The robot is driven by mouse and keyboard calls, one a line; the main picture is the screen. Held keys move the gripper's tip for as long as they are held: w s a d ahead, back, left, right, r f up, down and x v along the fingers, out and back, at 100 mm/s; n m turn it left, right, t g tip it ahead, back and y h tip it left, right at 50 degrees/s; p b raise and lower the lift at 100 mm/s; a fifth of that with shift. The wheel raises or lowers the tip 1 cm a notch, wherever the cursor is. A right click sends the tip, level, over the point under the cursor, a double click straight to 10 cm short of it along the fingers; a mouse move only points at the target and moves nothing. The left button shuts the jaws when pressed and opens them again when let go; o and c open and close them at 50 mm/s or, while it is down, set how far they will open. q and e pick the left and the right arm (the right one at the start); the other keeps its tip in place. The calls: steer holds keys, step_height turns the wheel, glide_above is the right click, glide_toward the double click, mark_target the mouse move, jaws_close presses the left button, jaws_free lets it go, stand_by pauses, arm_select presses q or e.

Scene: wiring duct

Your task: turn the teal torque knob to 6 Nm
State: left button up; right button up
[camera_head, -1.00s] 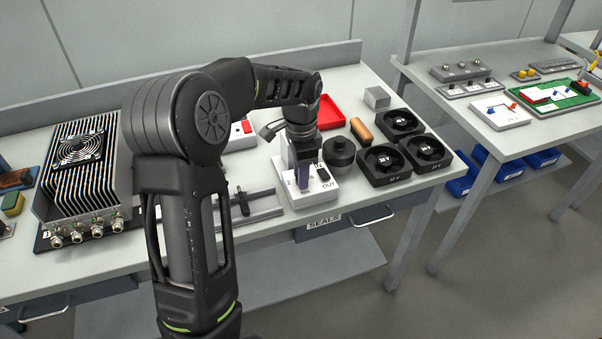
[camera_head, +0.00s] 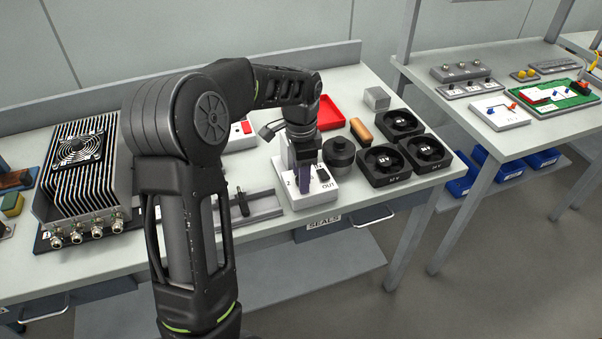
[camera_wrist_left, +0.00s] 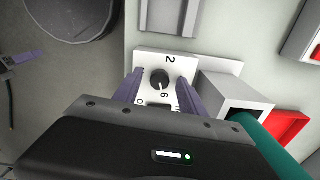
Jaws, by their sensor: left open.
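My left gripper (camera_head: 306,180) points down over a white block (camera_head: 318,194) near the table's front edge. In the left wrist view, its two purple fingers (camera_wrist_left: 159,88) are open, one on each side of a small black knob (camera_wrist_left: 160,78) on a white plate (camera_wrist_left: 150,60). The plate carries a 2, a 6 and a 0. A light mark shows on the knob, but its exact heading is too small to read. A teal part (camera_wrist_left: 262,146) shows at the lower right, mostly hidden by my gripper body; I cannot tell what it belongs to. The right gripper is not clearly shown.
Near the gripper stand a dark round part (camera_head: 338,153), several black fans (camera_head: 428,153), an orange-brown handle (camera_head: 361,130) and a red tray (camera_head: 330,113). A finned heatsink unit (camera_head: 85,180) stands at left. The wrist view shows a hollow grey box (camera_wrist_left: 235,92) right of the plate.

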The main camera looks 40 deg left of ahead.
arm_select(q)
steer(key=shift+r, duration=0.1)
step_height(320, 180, up, 8)
steer(key=shift+f+b, duration=0.2)
steer(key=shift+b, duration=0.15)
steer(key=shift+f, duration=0.1)
stand_by(0.4)
